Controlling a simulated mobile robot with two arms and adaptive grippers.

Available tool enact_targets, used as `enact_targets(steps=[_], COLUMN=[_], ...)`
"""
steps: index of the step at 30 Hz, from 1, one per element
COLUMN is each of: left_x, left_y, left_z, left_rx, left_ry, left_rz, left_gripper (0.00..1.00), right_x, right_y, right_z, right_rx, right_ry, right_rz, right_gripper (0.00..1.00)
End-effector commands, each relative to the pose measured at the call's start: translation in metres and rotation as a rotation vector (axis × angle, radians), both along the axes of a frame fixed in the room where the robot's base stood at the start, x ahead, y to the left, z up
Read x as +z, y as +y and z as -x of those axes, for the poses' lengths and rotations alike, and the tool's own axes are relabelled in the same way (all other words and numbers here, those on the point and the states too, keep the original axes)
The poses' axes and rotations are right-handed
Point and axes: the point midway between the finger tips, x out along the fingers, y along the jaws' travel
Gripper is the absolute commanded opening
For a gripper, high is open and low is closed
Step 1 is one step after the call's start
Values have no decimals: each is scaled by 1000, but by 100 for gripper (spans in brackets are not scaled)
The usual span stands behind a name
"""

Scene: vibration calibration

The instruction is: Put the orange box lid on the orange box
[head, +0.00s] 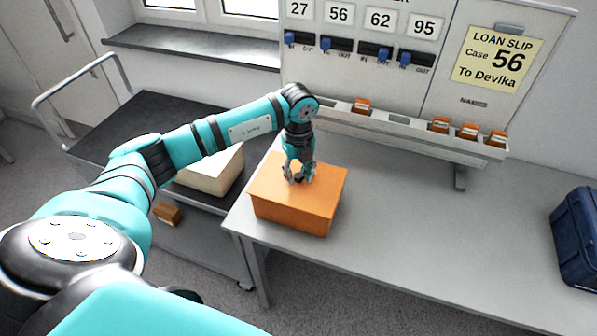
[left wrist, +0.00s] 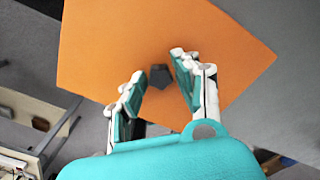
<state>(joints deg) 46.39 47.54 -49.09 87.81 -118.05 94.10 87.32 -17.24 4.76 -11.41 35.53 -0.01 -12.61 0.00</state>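The orange box (head: 290,217) stands on the grey table near its left end. A flat orange top, which looks like the orange box lid (head: 322,180), covers it; I cannot make out a clear seam between lid and box. The lid fills much of the left wrist view (left wrist: 110,50), with a small dark knob (left wrist: 161,77) on it. My left gripper (head: 298,178) points down over the lid. Its fingers (left wrist: 154,78) are apart, one on each side of the knob, with gaps visible. My right gripper is not in view.
A black-topped cart (head: 120,115) with a pale box (head: 212,172) stands left of the table. A small orange-brown block (head: 167,213) is lower on it. A rack (head: 400,127) with several small orange items runs along the back. A blue case (head: 577,235) stands right. The table's middle is clear.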

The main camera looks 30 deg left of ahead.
Motion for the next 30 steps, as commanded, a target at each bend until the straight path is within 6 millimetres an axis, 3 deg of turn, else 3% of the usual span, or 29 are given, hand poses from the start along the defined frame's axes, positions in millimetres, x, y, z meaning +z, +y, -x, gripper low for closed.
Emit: enact_targets(steps=[3, 11, 15, 16, 30], left_x=[1, 2, 17, 16, 111], left_y=[0, 0, 0, 0, 0], left_z=[0, 0, 0, -1, -1], left_rx=[0, 0, 0, 0, 0], left_ry=[0, 0, -1, -4, -4], left_rz=[0, 0, 1, 1, 0], left_gripper=[48, 48, 48, 48, 48], right_x=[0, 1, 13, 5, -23], right_y=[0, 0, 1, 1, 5], right_z=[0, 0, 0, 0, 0], right_rx=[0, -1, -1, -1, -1], right_ry=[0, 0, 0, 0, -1], right_rz=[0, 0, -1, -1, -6], right_gripper=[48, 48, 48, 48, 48])
